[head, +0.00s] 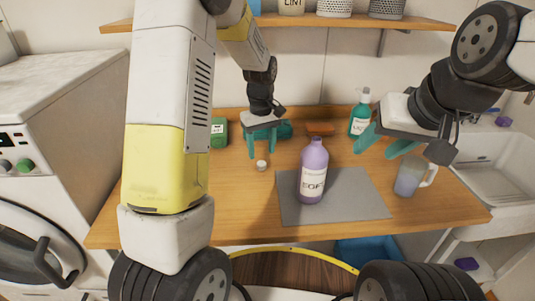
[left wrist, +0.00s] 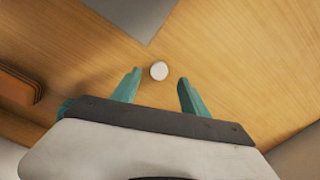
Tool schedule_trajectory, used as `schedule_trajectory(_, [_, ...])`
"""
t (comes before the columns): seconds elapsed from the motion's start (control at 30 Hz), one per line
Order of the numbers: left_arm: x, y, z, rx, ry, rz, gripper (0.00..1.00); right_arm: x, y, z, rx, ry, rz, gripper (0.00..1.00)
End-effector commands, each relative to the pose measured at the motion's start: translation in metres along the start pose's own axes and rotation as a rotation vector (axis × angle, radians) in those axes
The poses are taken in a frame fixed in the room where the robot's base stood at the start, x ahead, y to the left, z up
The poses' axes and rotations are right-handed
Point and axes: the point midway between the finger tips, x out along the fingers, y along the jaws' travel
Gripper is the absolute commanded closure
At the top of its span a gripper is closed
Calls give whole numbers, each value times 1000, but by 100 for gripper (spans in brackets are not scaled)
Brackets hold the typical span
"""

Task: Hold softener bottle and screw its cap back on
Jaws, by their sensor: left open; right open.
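The purple softener bottle (head: 312,172) stands upright on the grey mat (head: 350,196), with its cap off. The small white cap (head: 261,165) lies on the wooden counter to the left of the bottle; it also shows in the left wrist view (left wrist: 159,70). My left gripper (head: 262,155) is open and empty, pointing down just above and behind the cap. In the left wrist view the cap lies just beyond the gap between the two teal fingertips (left wrist: 157,76). My right gripper (head: 377,149) is open and empty, to the right of the bottle and apart from it.
A measuring jug (head: 408,178) stands right of the mat. A green bottle (head: 360,113) stands at the back right, and a brown brush (head: 320,129) lies at the back. A green container (head: 219,133) is behind left. The counter left of the cap is clear.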

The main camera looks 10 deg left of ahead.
Motion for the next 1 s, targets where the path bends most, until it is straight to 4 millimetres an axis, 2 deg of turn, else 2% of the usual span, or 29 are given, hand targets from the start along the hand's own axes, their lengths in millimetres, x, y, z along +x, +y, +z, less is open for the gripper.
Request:
schedule_trajectory(0.1, [7,0,-1,0,-2,-2,48,0,0,0,0,0,0,51])
schedule_trajectory(0.4, [48,0,-5,0,-2,-2,48,0,0,0,0,0,0,51])
schedule_trajectory(0.8, [52,1,-5,0,0,0,48,0,0,0,0,0,0,51])
schedule_trajectory(0.83, [52,1,-5,0,0,0,50,0,0,0,0,0,0,51])
schedule_trajectory(1.0, [52,1,-5,0,0,0,83,0,0,0,0,0,0,51])
